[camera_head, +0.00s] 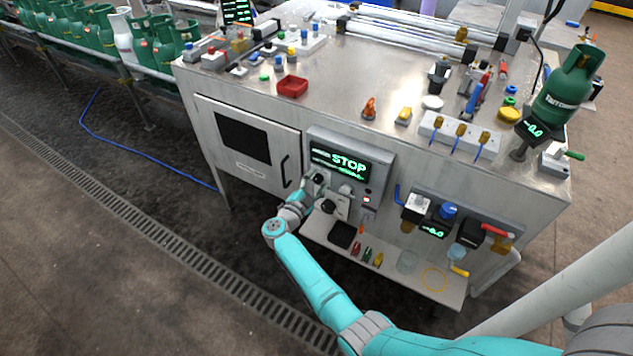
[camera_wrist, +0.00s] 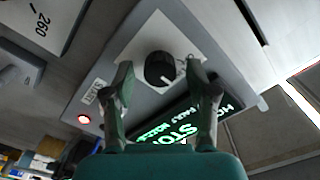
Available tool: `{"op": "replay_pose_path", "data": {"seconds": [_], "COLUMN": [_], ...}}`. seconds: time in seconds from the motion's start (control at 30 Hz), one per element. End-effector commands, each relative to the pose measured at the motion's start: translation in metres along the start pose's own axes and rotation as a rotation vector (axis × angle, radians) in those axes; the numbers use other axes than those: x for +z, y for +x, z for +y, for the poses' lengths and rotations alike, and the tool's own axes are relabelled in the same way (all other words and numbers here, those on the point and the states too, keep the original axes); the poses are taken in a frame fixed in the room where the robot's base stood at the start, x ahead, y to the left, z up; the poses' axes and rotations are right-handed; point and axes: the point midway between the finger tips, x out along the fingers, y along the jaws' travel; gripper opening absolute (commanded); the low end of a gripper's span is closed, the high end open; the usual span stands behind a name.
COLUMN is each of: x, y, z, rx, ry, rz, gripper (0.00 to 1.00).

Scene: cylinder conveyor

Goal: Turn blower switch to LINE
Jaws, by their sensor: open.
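The blower switch is a black round knob (camera_wrist: 160,68) on a white plate in the wrist view, with a white mark toward its lower right edge. My gripper (camera_wrist: 158,75) is open, its two fingers on either side of the knob. I cannot tell whether they touch it. In the head view my gripper (camera_head: 318,183) is at the front control panel (camera_head: 376,180) and hides the knob. The panel's display (camera_head: 341,162) reads STOP in green. The switch's position labels are not readable.
A red lamp (camera_wrist: 83,119) is lit on the panel. A cabinet door with a black handle (camera_head: 285,172) is left of the panel. Below is a shelf (camera_head: 399,276) with small items. Valves and a gauge (camera_head: 433,231) project at the right. The floor at left is open.

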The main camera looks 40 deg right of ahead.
Motion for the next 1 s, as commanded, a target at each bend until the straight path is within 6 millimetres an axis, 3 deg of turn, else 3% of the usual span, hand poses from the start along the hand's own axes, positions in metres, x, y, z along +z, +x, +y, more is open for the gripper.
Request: {"op": "replay_pose_path", "data": {"seconds": [0.6, 1.0], "x": [0.001, 0.000], "y": [-0.104, -0.116], "z": [0.000, 0.000], "rx": [-0.002, 0.000], "ry": [-0.001, 0.000], "rz": [-0.002, 0.000], "gripper": [0.57, 0.57]}}
